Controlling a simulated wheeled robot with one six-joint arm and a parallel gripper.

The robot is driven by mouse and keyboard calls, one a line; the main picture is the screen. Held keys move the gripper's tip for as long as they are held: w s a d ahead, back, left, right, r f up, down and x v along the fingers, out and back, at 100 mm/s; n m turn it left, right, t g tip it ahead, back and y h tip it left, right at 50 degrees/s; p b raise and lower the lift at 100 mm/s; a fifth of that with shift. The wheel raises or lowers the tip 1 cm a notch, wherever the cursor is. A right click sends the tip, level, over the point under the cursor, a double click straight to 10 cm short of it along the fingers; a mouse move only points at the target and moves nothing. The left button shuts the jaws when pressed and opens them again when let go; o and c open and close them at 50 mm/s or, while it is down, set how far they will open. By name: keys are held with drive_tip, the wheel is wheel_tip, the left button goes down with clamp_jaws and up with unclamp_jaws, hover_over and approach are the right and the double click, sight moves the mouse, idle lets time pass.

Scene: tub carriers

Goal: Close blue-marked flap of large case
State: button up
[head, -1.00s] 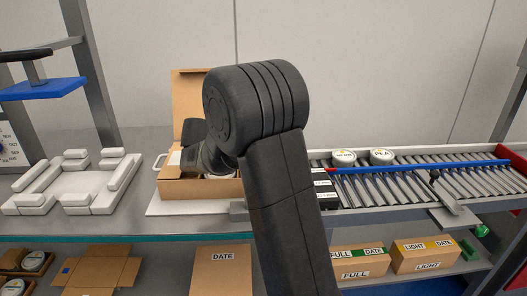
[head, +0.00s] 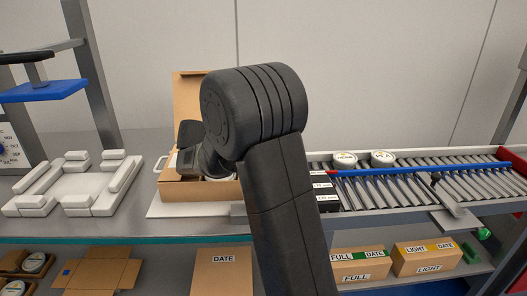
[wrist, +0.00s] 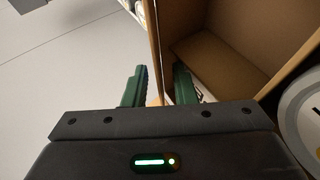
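The large cardboard case (head: 200,191) stands on the bench behind my arm, with a tall flap (head: 186,92) upright at its back. A white tub lid (head: 216,179) shows inside the case. In the head view my arm hides much of the case and my gripper's fingers. In the wrist view my gripper (wrist: 158,86) has its two green fingers apart, with a thin cardboard panel (wrist: 153,40) running between them. The right finger is on the case's inner side (wrist: 222,62), the left finger outside. I cannot tell whether either touches, nor clearly make out a blue mark.
A white foam-like fixture (head: 75,183) lies left of the case. A roller conveyor (head: 410,185) with two tubs and a blue rail is at the right. Labelled boxes (head: 426,256) and a flat carton (head: 103,270) are on the lower shelf.

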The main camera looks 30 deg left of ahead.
drive_tip(key=v, duration=1.2)
drive_tip(key=shift+s+a+r+p, duration=0.1)
drive_tip(key=shift+s+a+p, duration=0.15)
drive_tip(key=shift+p, duration=0.15)
drive_tip(key=shift+c, duration=0.3)
